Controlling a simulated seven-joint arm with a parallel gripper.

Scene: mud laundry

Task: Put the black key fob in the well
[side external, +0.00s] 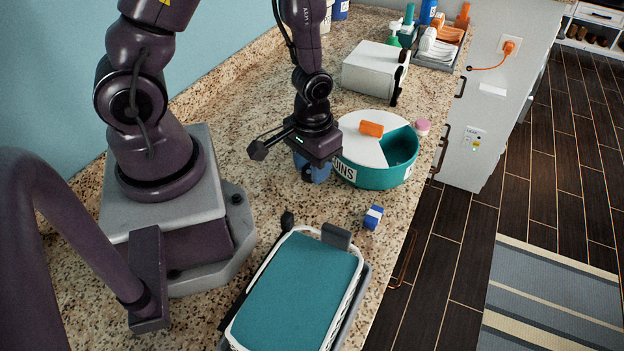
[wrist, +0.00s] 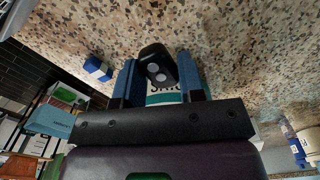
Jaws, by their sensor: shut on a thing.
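My gripper (side external: 312,172) is shut on the black key fob (wrist: 157,62), which shows between its two blue fingers in the wrist view. In the side external view the fob (side external: 307,174) is small and dark at the fingertips. The round teal tub (side external: 372,178) has a white lid over part of its top. Its open teal well (side external: 402,148) is on the right side. My gripper is just left of the tub, outside its rim. The tub's lettered wall (wrist: 165,98) shows behind the fob in the wrist view.
An orange object (side external: 371,129) lies on the white lid. A pink item (side external: 423,127) is beside the tub, near the counter edge. A blue and white block (side external: 373,217) and a teal-topped basket (side external: 300,290) are nearer. A white box (side external: 372,70) stands behind.

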